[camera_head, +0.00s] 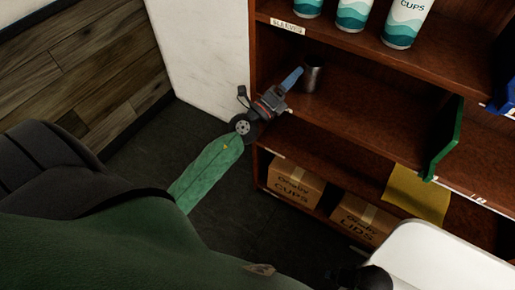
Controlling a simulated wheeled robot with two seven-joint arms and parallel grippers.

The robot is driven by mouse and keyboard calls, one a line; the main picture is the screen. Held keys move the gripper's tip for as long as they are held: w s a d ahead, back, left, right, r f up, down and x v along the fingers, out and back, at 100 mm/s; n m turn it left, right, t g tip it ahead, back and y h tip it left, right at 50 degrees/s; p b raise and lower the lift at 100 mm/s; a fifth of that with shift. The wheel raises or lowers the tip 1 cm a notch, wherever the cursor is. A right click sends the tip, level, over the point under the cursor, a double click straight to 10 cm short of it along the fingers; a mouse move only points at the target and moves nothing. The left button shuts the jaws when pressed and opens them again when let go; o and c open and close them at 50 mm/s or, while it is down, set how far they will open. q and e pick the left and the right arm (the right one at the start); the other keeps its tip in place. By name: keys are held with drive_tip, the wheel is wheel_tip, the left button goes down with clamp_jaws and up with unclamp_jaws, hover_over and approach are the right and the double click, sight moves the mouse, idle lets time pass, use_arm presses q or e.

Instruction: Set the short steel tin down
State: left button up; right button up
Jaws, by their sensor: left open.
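The short steel tin (312,76) stands upright on the middle shelf (360,112) of the brown shelving unit, near its left end. My left gripper (291,93) is at the shelf's front left edge, just left of the tin and in front of it. Its jaws are open, with a blue finger pointing up towards the tin. The tin looks free of the jaws, though the small gap is hard to judge.
Teal and white cups (354,12) stand on the shelf above. A green divider (445,140) and a yellow sheet (417,193) are to the right. Cardboard boxes (295,186) fill the lower shelf. The middle shelf is clear between tin and divider.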

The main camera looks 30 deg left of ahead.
use_arm(q)
drive_tip(key=s+a+f+n+g+y, duration=0.2)
drive_tip(key=s+f+n+g+y, duration=0.15)
drive_tip(key=f+n, duration=0.35)
drive_tip(key=s+a+f+n+g+y, duration=0.2)
drive_tip(key=s+f+n+y, duration=0.1)
drive_tip(key=f+n+y, duration=0.3)
drive_tip(key=s+a+f+n+g+y, duration=0.2)
drive_tip(key=s+f+n+g+y, duration=0.1)
drive_tip(key=f+n, duration=0.5)
drive_tip(key=s+d+f+n+g+h, duration=0.1)
drive_tip(key=s+d+f+g+h, duration=0.1)
drive_tip(key=s, duration=0.5)
drive_tip(key=s+d+f+n+g+h, duration=0.1)
drive_tip(key=s+d+f+g+h, duration=0.1)
drive_tip(key=s+d+f+g, duration=0.3)
drive_tip(key=s+d+f+n+g+h, duration=0.2)
drive_tip(key=s+d+f+g, duration=0.2)
drive_tip(key=s+d+f, duration=0.2)
drive_tip(key=s+f, duration=0.2)
drive_tip(key=s, duration=0.2)
drive_tip(key=shift+s+d+h, duration=0.2)
drive_tip(key=shift+d+h, duration=0.05)
drive_tip(key=shift+h, duration=0.1)
drive_tip(key=shift+f+g, duration=0.1)
drive_tip(key=shift+g, duration=0.15)
